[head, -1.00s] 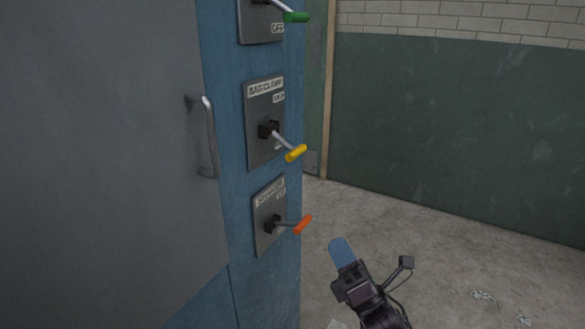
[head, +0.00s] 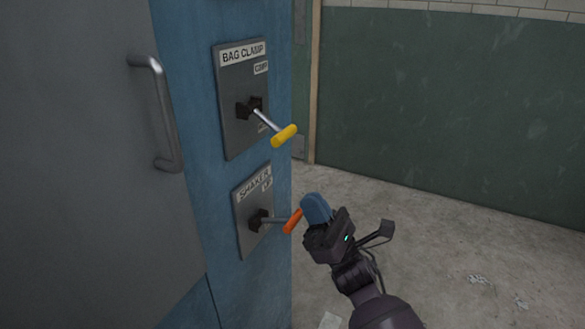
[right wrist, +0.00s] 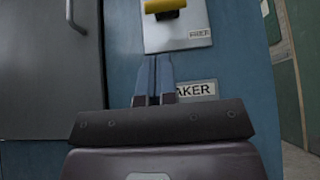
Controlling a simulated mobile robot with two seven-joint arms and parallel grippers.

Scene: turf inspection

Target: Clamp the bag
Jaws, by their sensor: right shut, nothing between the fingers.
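The bag clamp lever has a yellow handle (head: 284,136) on a metal rod. It sticks out and down from a grey plate (head: 234,129) labelled "BAG CLAMP" on the blue cabinet side. In the right wrist view the yellow handle (right wrist: 164,5) is at the top, above my fingers. My right gripper (head: 315,207) is below and slightly right of the yellow handle in the head view, by the orange handle. Its blue fingers are together and empty; in the right wrist view the gripper (right wrist: 154,58) points up toward the clamp plate. My left gripper is not seen.
A "SHAKER" plate (head: 243,220) with an orange-handled lever (head: 292,221) sits below the clamp plate, close to my right gripper. A grey door with a bar handle (head: 160,115) is at left. Open concrete floor (head: 440,250) lies right of the cabinet.

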